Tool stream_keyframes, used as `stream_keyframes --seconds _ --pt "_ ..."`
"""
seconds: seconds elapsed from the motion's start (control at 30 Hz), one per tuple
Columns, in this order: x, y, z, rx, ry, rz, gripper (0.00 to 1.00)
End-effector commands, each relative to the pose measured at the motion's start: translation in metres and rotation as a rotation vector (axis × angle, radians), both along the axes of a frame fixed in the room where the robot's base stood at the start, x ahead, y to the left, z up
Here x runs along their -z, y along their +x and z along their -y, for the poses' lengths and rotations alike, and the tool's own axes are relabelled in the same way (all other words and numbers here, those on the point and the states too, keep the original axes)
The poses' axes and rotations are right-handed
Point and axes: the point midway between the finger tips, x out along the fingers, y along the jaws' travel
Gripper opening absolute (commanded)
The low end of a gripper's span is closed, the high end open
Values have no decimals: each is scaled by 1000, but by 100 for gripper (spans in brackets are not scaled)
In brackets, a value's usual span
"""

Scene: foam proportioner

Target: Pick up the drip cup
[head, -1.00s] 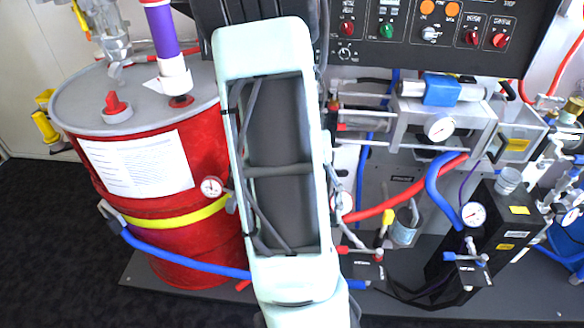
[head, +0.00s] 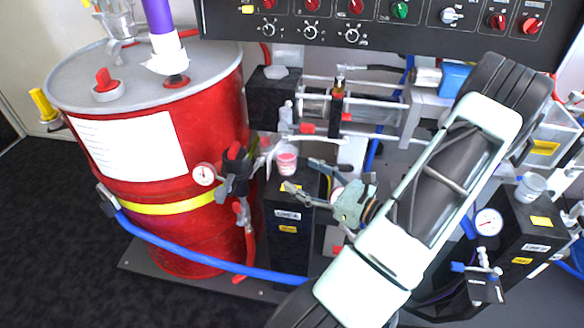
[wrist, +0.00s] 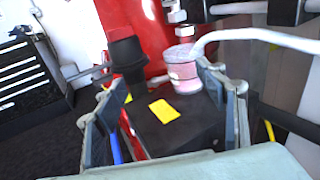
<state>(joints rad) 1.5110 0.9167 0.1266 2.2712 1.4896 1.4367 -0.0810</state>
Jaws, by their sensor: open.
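A small clear cup with pink contents (head: 287,160), which I take for the drip cup, stands upright on a black box (head: 288,215) beside the red drum. In the wrist view the cup (wrist: 183,72) is beyond the fingertips, nearer the right finger, under a white spout or tube. My gripper (head: 301,176) is open and empty, just right of and in front of the cup in the head view. In the wrist view the open fingers (wrist: 152,82) frame the box top with its yellow label. I see no contact with the cup.
A red drum (head: 165,225) with a blue hose stands left. A black valve (wrist: 127,55) rises left of the cup. A second clear cup (head: 530,187) sits on another black box at right. Pipes and a control panel (head: 420,22) are behind.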

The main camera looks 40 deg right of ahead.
Motion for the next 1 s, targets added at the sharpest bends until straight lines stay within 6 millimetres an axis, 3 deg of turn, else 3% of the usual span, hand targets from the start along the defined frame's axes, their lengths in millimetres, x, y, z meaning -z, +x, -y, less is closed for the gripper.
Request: stream_keyframes --seconds 0.03,0.17,0.43,0.67,1.0 --pt "10 -4 10 47 25 10 65" --pt "15 -5 22 103 51 23 65" --pt "15 35 19 106 52 24 65" --pt "14 53 17 105 51 23 65" --pt "11 97 17 105 52 23 65"
